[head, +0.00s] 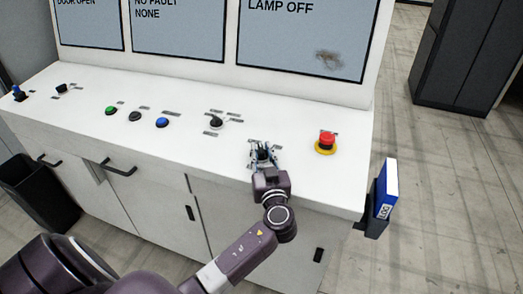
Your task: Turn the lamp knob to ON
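The white control console (190,152) has a row of controls on its top. A screen (300,35) above it reads LAMP OFF. My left gripper (263,152) points down at the console top, right of a black knob (216,122) and left of the red emergency button (326,141). The fingers show small and dark, with a dark shape between them; I cannot tell whether it is a knob or whether they touch it. No label naming the lamp knob is readable. My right gripper is out of view.
Green (111,111), black (135,116) and blue (162,122) buttons lie left of the black knob. Another black control (62,88) and a blue-topped one (18,93) are at the far left. A blue binder (387,190) hangs at the console's right side.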

